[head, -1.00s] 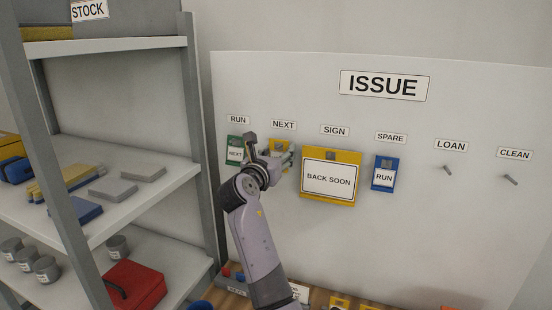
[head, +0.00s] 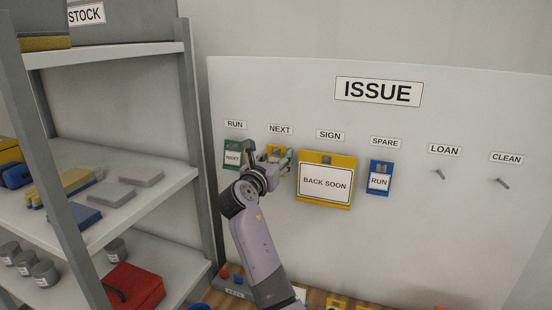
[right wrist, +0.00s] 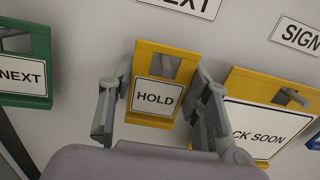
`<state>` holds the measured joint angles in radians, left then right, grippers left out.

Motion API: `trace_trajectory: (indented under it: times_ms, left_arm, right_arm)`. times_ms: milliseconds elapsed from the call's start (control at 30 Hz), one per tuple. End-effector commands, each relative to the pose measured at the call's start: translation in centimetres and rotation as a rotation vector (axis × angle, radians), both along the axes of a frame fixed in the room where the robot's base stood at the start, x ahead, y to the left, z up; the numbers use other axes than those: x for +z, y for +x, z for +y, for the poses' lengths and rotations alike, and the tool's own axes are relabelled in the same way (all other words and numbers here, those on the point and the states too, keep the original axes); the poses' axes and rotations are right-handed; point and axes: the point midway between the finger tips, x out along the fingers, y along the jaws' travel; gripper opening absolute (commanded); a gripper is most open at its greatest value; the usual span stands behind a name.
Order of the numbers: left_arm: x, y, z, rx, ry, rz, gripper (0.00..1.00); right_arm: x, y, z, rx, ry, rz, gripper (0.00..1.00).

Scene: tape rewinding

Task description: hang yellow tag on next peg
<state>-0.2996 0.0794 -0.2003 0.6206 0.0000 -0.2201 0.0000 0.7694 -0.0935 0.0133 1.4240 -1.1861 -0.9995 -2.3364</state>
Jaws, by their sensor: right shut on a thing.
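The yellow tag (right wrist: 153,96), labelled HOLD, is at the peg under the NEXT label (head: 280,129). My right gripper (head: 280,160) is shut on it, with one finger on each side of the tag in the right wrist view (right wrist: 158,106). The grey NEXT peg (right wrist: 171,62) shows inside the tag's upper opening. I cannot tell how far the peg reaches through. In the head view my gripper hides much of the yellow tag (head: 274,149). My left gripper is not in view.
A green NEXT tag (head: 232,156) hangs close on the left and a yellow BACK SOON sign (head: 325,199) close on the right. A blue RUN tag (head: 380,166) hangs under SPARE. The LOAN (head: 440,174) and CLEAN (head: 503,183) pegs are bare. A shelf (head: 130,203) stands left.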

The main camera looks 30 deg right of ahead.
Motion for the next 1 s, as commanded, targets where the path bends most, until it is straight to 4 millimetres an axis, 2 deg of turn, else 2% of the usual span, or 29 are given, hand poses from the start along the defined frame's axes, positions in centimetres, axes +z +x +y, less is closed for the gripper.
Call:
trace_trajectory:
  times_ms: [33, 67, 400, 767, 1000]
  left_arm:
    - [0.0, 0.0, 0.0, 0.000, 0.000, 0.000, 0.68]
    - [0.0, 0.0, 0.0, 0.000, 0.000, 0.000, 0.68]
    - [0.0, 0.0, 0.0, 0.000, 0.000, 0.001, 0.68]
    - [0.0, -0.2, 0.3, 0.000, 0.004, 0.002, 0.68]
    - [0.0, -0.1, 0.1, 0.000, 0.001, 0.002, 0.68]
  right_arm:
    - [-0.1, 0.0, -0.1, -0.001, 0.002, 0.002, 0.29]
    - [-0.1, 0.0, -0.1, -0.001, 0.002, 0.002, 0.45]
    - [-0.1, 0.0, 0.0, -0.001, 0.001, 0.001, 0.68]
    - [0.0, -0.2, 0.3, 0.000, 0.001, 0.000, 0.68]
    - [-0.2, -2.8, 3.2, 0.003, 0.003, 0.000, 0.68]
